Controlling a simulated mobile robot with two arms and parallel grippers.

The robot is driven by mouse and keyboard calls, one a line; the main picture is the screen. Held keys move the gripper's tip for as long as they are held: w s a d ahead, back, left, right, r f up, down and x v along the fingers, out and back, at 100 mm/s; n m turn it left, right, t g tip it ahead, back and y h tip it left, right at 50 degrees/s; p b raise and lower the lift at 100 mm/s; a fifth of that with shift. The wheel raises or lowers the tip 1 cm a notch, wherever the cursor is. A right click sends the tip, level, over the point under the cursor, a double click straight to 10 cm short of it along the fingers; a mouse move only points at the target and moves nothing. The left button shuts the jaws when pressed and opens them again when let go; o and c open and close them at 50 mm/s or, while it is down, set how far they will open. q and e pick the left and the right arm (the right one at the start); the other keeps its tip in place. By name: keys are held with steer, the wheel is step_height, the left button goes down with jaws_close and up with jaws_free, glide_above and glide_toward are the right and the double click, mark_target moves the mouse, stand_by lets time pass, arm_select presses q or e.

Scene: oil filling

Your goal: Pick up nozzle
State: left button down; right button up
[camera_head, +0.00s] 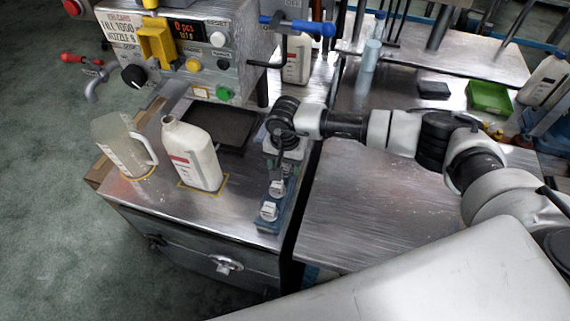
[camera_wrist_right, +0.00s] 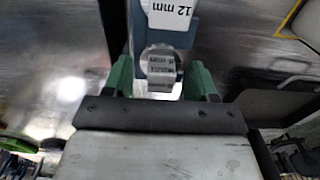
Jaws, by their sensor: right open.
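A blue rack (camera_head: 262,229) stands at the right edge of the metal bench, with pale round-topped nozzles (camera_head: 269,211) in a row along it. My right gripper (camera_head: 277,158) is over the far end of this rack, and my wrist hides part of it. In the right wrist view, a shiny metal nozzle (camera_wrist_right: 160,66) with small lettering lies between the two green fingers of my open right gripper (camera_wrist_right: 161,80). A white label reading 12 mm (camera_wrist_right: 172,14) is on the blue rack just beyond it. I cannot tell whether the fingers touch the nozzle. My left gripper is out of view.
A white bottle (camera_head: 193,155) and a clear jug (camera_head: 125,147) stand left of the rack. A dark tray (camera_head: 222,125) lies behind them, below the control box (camera_head: 175,45). A blue-handled lever (camera_head: 297,27) sticks out above. The right-hand table (camera_head: 365,205) is mostly clear.

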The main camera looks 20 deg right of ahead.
steer(key=c, duration=1)
steer(key=shift+c, duration=0.2)
steer(key=shift+r+b, duration=0.3)
steer(key=shift+r, duration=0.2)
steer(key=r, duration=0.1)
steer(key=r+b, duration=0.1)
steer(key=r, duration=0.1)
steer(key=shift+s+d+r, duration=0.25)
steer(key=shift+s, duration=0.15)
steer(key=s+d+r+b, duration=0.2)
steer(key=s+d+r, duration=0.2)
steer(key=s, duration=0.5)
step_height(320, 180, up, 2)
steer(key=shift+s+d+r+b, duration=0.2)
steer(key=shift+s+r+b, duration=0.05)
steer(key=shift+s+b, duration=0.15)
